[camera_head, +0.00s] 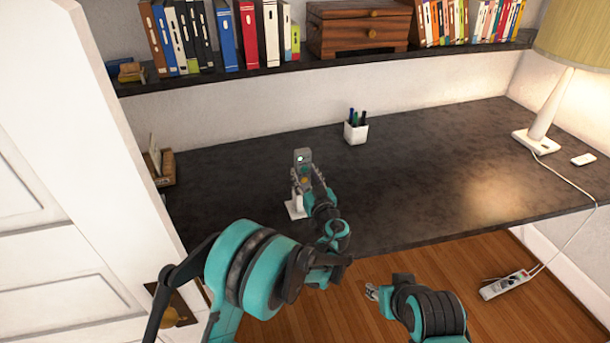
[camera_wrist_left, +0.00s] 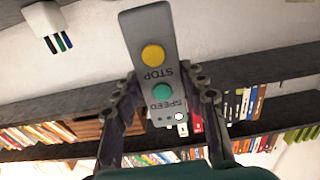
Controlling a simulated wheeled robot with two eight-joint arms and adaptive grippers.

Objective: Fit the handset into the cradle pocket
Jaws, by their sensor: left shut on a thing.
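The handset (camera_head: 303,157) is a grey slab held upright above the dark desk in the head view. In the left wrist view the handset (camera_wrist_left: 149,28) shows a yellow STOP button and a green SPEED button, upside down. My left gripper (camera_head: 303,180) is shut on the handset, one finger along each side; the fingers also show in the wrist view (camera_wrist_left: 166,100). The white cradle (camera_head: 295,210) stands on the desk just below the gripper, partly hidden by it. Its pocket cannot be made out. My right gripper (camera_head: 372,292) is near the desk's front edge, apart from the handset; its jaw opening is unclear.
A white pen cup (camera_head: 355,132) stands behind and right of the handset. A small wooden holder (camera_head: 160,168) is at the desk's left end. A lamp (camera_head: 545,110) stands at the right. A bookshelf (camera_head: 300,70) runs above.

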